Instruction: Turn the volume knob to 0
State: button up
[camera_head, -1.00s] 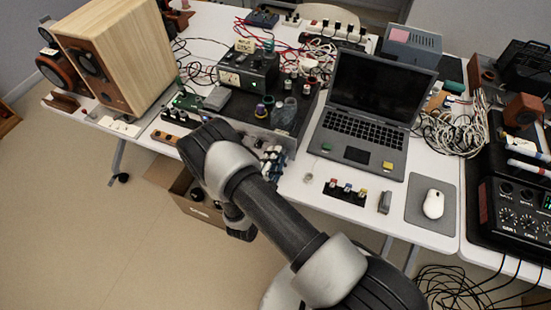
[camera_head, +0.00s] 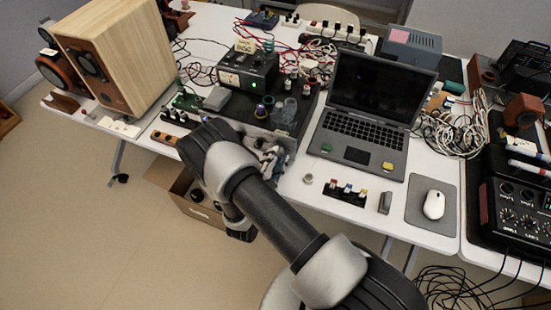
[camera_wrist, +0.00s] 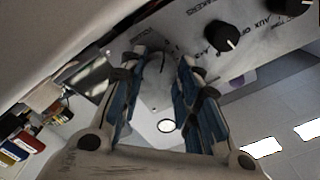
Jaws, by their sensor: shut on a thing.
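In the wrist view, my gripper (camera_wrist: 160,62) has its blue-padded fingers closed in on a pale grey rounded thing (camera_wrist: 155,88), which looks like the volume knob, at a light grey front panel (camera_wrist: 185,18). Its pointer and scale cannot be read. A smaller black knob (camera_wrist: 222,37) with a white mark sits to its right on the panel, beside lettering about speakers and aux. In the head view, my gripper (camera_head: 270,157) is at the table's front edge, partly behind my arm. The panel and the held knob are hidden there.
A laptop (camera_head: 372,100) stands right of my gripper, with a strip of coloured switches (camera_head: 345,192) before it. A wooden speaker (camera_head: 125,50) stands at the left. A black meter box (camera_head: 248,72) is behind. A cardboard box (camera_head: 198,208) lies under the table.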

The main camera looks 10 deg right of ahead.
jog(key=o, duration=1.1)
jog(key=v, duration=1.2)
